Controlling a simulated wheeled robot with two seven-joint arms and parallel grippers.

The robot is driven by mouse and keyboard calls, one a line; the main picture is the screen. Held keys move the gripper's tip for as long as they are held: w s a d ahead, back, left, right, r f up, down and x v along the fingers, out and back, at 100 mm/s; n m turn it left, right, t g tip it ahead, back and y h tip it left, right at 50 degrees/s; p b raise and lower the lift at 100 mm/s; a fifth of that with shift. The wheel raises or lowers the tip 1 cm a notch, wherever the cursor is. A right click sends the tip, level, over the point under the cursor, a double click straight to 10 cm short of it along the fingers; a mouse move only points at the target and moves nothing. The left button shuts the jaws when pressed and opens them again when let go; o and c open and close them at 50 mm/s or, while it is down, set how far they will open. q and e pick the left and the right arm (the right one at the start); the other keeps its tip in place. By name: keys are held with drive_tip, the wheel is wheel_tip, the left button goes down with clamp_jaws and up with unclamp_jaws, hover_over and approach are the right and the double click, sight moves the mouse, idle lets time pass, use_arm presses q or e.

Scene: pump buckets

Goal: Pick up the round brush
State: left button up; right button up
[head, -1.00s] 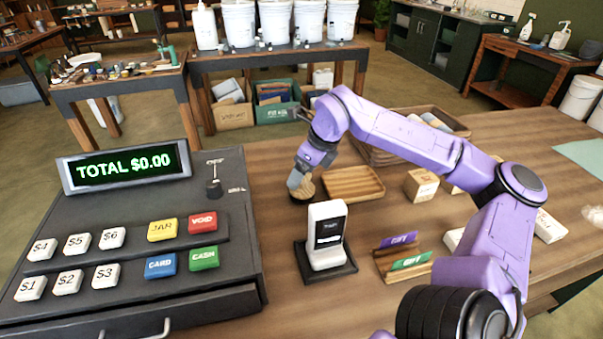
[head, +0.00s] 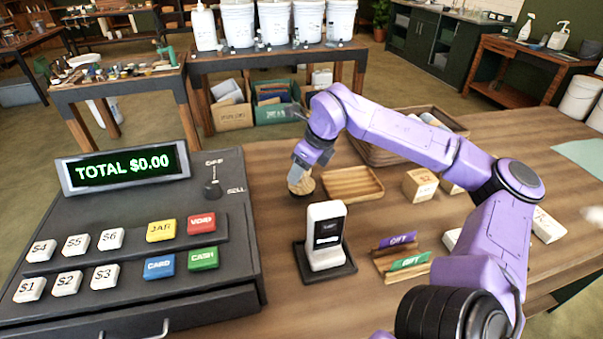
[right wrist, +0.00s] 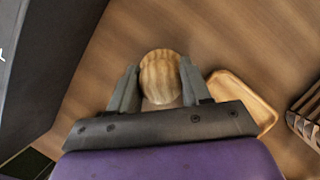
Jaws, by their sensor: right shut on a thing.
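The round brush (head: 304,187) is a small wooden, round-topped thing near the counter's far side, between the cash register and the wooden tray. In the right wrist view its light wooden top (right wrist: 160,72) lies between the two grey fingers. My right gripper (head: 299,174) points down from above and is shut on it; it also shows in the right wrist view (right wrist: 160,90). The brush's underside is hidden, and I cannot tell whether it is clear of the counter. My left gripper is not in view.
An empty wooden tray (head: 352,184) stands just right of the brush. The cash register (head: 130,240) is close on the left. A white card reader (head: 325,237) stands in front, with gift card holders (head: 400,256) to its right.

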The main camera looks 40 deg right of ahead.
drive_tip(key=s+d+r, duration=0.7)
drive_tip(key=d+r, duration=0.4)
drive_tip(key=d, duration=0.1)
drive_tip(key=shift+r+b, duration=0.2)
drive_tip(key=shift+b, duration=0.15)
drive_tip(key=o, duration=0.5)
drive_tip(key=shift+c, duration=0.2)
drive_tip(key=c, duration=0.3)
drive_tip(key=shift+c, duration=0.2)
